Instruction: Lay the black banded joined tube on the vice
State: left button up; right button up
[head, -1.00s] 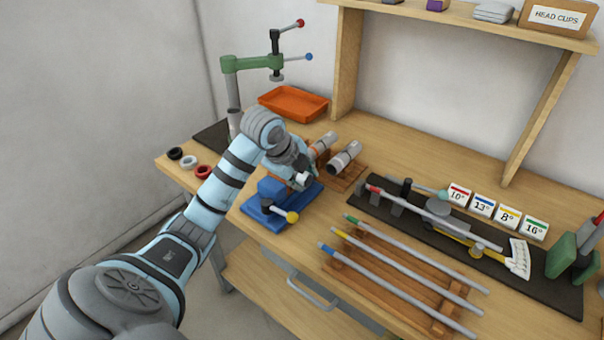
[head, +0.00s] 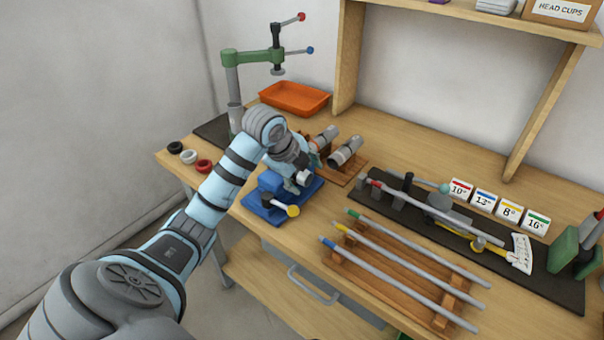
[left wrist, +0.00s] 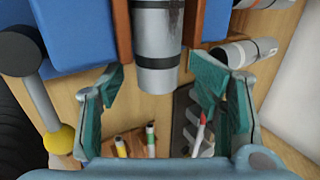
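In the left wrist view a grey tube with black bands (left wrist: 157,45) lies between the brown-lined jaws of the blue vice (left wrist: 78,35). Its near end sticks out toward my left gripper (left wrist: 158,82). The green fingers are spread, one on each side of that end, with visible gaps to it. In the head view my left gripper (head: 302,178) is over the blue vice (head: 256,209), and my arm hides most of the jaws and the tube there. My right gripper is in neither view.
Two banded tubes (head: 345,151) rest on a wooden rack close behind the vice. Coloured-tip rods (head: 400,268) lie on a wooden stand at front. A green clamp stand (head: 233,85) and orange tray (head: 296,97) are at the back left.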

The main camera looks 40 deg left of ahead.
pick_arm(q)
jog(key=v, duration=1.2)
